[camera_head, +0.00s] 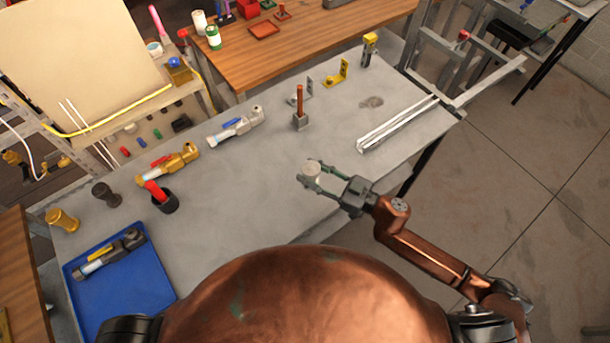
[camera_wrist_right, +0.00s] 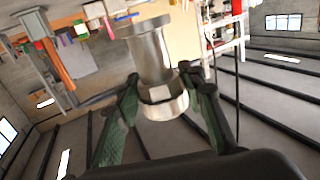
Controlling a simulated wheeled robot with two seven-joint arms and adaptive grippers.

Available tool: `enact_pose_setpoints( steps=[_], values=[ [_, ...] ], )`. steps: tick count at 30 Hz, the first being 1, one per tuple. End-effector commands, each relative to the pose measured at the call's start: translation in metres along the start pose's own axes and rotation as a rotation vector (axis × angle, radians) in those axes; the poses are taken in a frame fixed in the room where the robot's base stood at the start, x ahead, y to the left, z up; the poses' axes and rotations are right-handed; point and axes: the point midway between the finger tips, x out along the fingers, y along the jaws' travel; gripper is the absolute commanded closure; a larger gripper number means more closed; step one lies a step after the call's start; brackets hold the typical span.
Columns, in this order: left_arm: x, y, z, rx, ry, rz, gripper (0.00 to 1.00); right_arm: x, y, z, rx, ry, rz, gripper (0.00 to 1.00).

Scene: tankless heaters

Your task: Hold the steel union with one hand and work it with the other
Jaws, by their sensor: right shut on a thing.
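The steel union (camera_head: 311,169) is a short pale metal piece held above the grey table, near its front right part. My right gripper (camera_head: 309,181) is shut on it, with a finger on each side. In the right wrist view the union (camera_wrist_right: 150,52) shows as a wide-ended steel cylinder with a bright collar at its lower end. The green finger pads of my right gripper (camera_wrist_right: 164,104) stand on either side of that collar. My left gripper is in neither view.
The grey table (camera_head: 255,180) is clear around the union. A blue tray (camera_head: 130,297) lies front left. White rails (camera_head: 398,122) lie at the right.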

Motion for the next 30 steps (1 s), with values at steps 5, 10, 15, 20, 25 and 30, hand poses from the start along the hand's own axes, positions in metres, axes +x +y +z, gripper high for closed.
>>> enact_pose_setpoints(
  steps=[5,10,15,20,25,30],
  values=[
    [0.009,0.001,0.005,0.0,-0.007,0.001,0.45,0.021,0.016,0.034,0.003,0.002,0.002,1.0],
    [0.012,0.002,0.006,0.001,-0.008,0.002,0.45,0.03,0.024,0.048,0.002,0.001,0.001,1.0],
    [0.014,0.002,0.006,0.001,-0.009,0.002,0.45,0.036,0.027,0.056,0.003,0.002,0.0,1.0],
    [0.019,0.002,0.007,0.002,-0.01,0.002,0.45,0.036,0.027,0.08,0.006,0.001,0.002,1.0],
    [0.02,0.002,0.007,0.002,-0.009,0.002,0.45,0.036,0.027,0.086,0.001,0.002,0.0,1.0],
    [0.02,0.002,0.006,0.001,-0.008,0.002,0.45,0.036,0.027,0.086,0.002,0.002,0.0,1.0]
  ],
)
